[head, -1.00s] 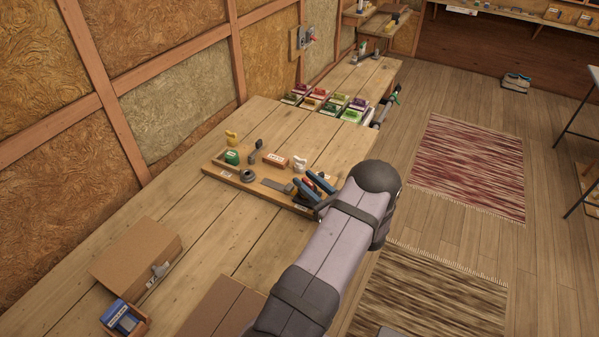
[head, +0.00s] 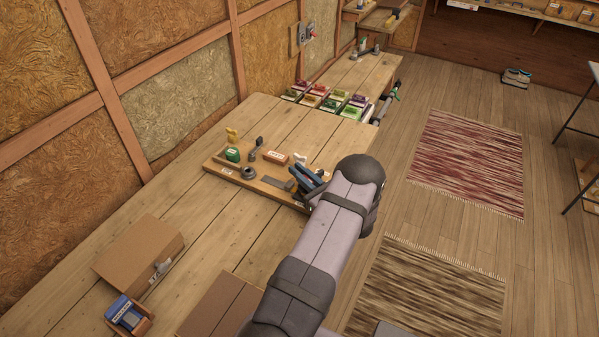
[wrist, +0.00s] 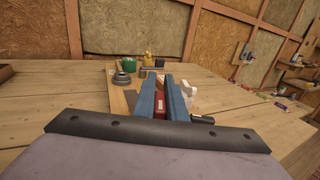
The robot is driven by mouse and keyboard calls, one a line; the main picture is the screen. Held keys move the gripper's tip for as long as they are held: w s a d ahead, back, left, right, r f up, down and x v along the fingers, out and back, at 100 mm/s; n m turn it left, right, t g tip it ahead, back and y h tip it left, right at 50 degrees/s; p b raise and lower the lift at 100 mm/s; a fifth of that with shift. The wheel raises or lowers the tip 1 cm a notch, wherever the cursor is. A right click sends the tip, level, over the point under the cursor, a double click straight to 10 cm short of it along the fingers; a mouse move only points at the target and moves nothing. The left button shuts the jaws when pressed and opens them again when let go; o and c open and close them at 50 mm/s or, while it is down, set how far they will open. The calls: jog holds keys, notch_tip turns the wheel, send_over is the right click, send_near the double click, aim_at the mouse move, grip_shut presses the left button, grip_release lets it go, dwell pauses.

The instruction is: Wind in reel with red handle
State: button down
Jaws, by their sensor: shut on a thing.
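My gripper (wrist: 162,80) has two blue fingers, shut on a red piece with a white label (wrist: 160,104) that shows between them. I cannot tell whether this is the reel's red handle; the fingers hide most of it. In the head view, my gripper (head: 304,180) is at the right end of a wooden tray (head: 222,175) on the bench. I cannot make out a reel with a red handle for certain in either view.
On the tray are a green item (head: 233,155), a grey ring-shaped item (head: 248,174), a yellow item (head: 232,135) and a red-white block (head: 275,156). A cardboard box (head: 140,250) stands at the near left. The bench between is bare.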

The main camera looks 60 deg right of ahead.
jog(key=shift+d+m+h, duration=0.1)
jog(key=shift+m+h, duration=0.3)
jog(key=m+g+h, duration=0.2)
jog(key=m+g+h+b, duration=0.1)
jog(key=h, duration=0.1)
jog(key=shift+s+d+f, duration=0.1)
jog(key=shift+s+d, duration=0.2)
jog(key=shift+d, duration=0.05)
jog(key=shift+s+d+m+g+h+b, duration=0.15)
jog(key=shift+s+m+g+h+b, duration=0.1)
jog(key=shift+m+g+h, duration=0.45)
jog(key=shift+s+d+m+g+h+b, duration=0.1)
jog(key=shift+d+m+g+h+b, duration=0.1)
jog(key=shift+m+g+h, duration=0.45)
jog(key=c, duration=1.8)
grip_release()
